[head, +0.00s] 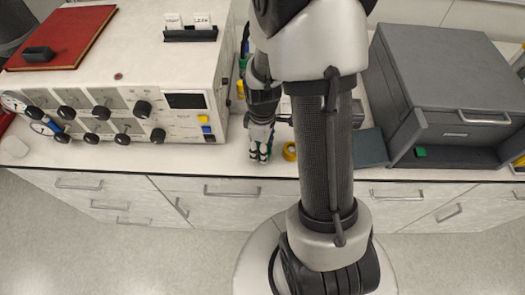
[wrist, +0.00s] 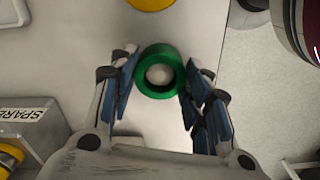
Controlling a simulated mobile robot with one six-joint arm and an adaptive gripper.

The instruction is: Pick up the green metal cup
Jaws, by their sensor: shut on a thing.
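The green metal cup (wrist: 159,87) shows in the wrist view as a green ring with a pale inside, seen from above. It sits between the blue-padded fingers of my gripper (wrist: 157,88), which are shut on it from both sides. In the head view my gripper (head: 260,150) points down at the front part of the white counter (head: 225,163), left of my arm. Only a little green shows between the fingers there, so most of the cup is hidden. I cannot tell whether the cup touches the counter.
A yellow ring-shaped thing (head: 290,151) lies just right of my gripper. The white control unit (head: 120,80) with knobs stands to the left, and a grey drawer cabinet (head: 440,90) to the right. A dark flat item (head: 371,147) lies beside the cabinet. The counter's front edge is close.

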